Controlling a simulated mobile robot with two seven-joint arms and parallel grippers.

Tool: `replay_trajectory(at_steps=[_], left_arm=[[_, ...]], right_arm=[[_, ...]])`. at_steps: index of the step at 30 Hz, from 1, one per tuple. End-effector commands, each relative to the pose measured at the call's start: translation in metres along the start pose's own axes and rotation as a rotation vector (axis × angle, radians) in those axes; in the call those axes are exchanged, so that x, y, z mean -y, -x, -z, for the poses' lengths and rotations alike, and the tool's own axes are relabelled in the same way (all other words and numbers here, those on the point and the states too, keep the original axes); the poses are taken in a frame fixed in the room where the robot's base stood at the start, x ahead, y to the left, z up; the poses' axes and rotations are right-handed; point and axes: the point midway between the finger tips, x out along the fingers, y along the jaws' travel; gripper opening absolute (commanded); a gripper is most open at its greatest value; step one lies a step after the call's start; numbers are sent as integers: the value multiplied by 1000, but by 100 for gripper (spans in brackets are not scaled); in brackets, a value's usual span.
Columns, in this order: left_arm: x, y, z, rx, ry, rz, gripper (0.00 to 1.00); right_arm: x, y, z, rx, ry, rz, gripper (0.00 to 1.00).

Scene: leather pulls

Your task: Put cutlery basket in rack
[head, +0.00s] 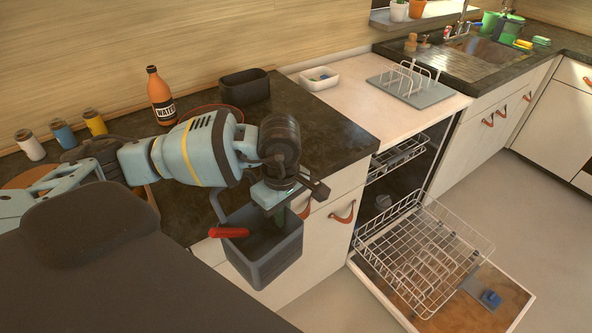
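The cutlery basket (277,262), a dark grey open box, hangs in the air in front of the counter's cabinet doors in the head view. A red-handled item (229,232) sticks out over its left rim. My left gripper (280,196) is at the basket's upper back edge and appears shut on it; the fingertips are partly hidden. The lower dishwasher rack (425,250), white wire, is pulled out to the right of the basket, with a clear gap between them. My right gripper is not in view.
The dishwasher door (508,303) lies open under the rack, with a blue item (491,298) on it. An upper rack (398,155) sits inside. On the counter (330,138) stand an orange bottle (161,97), a black bin (245,87) and several small jars. Floor at right is clear.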

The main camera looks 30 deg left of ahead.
Motion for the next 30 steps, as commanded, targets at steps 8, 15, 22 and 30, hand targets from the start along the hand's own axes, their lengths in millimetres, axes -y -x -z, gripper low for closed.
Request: replay_trajectory(at_steps=[8,15,22,30], left_arm=[[27,-51,-29,8,-537,10,0],[46,-80,-51,1,-986,-1,0],[56,-93,-64,-18,-1277,-15,0],[59,-98,-68,-23,-1363,-17,0]], right_arm=[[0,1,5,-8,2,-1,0],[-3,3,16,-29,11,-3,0],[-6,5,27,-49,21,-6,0],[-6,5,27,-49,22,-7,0]])
